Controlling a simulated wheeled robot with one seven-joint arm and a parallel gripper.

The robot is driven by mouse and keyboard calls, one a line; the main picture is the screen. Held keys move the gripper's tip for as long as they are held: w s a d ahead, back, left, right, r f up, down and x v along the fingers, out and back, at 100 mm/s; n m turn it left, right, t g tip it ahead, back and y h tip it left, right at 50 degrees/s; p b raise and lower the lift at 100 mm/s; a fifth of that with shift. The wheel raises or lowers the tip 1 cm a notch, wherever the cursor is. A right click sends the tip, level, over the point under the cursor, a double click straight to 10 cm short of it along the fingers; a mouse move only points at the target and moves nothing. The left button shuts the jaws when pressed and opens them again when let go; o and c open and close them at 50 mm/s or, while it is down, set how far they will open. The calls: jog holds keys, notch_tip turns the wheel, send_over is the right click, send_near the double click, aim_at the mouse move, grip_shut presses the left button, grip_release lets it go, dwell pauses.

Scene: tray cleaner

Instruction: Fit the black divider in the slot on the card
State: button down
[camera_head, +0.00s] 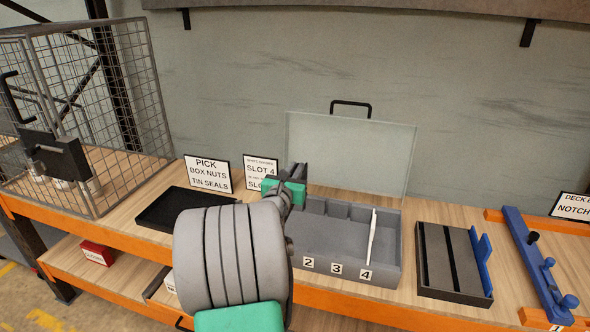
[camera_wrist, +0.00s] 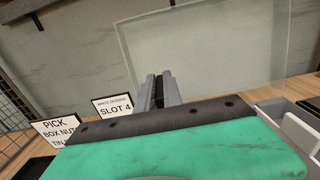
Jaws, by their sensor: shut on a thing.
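My gripper (camera_head: 299,171) is above the back left part of the grey tray box (camera_head: 322,263). In the wrist view my gripper (camera_wrist: 161,80) is shut with a thin dark strip between its fingers. This fits the black divider, but most of it is hidden. The box has numbers 2, 3 and 4 on its front; my arm covers its left end. A white divider (camera_head: 372,238) stands in the box behind number 4.
The box's clear lid (camera_head: 350,150) stands open behind it. A black tray (camera_head: 180,207) and a "pick" card (camera_head: 208,173) are at left, beside a wire cage (camera_head: 95,120). A dark grooved block (camera_head: 452,262) and blue fixture (camera_head: 540,265) stand at right.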

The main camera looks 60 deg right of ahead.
jog(key=shift+a+r+p, duration=0.15)
jog(key=shift+p, duration=0.2)
notch_tip(320, 180, down, 6)
jog(key=b, duration=0.4)
jog(key=shift+p, duration=0.95)
dwell(1.2)
notch_tip(320, 180, down, 8)
jog(key=b, duration=0.5)
dwell(2.5)
jog(key=c, duration=1.4)
grip_release()
jog(key=shift+a, duration=0.15)
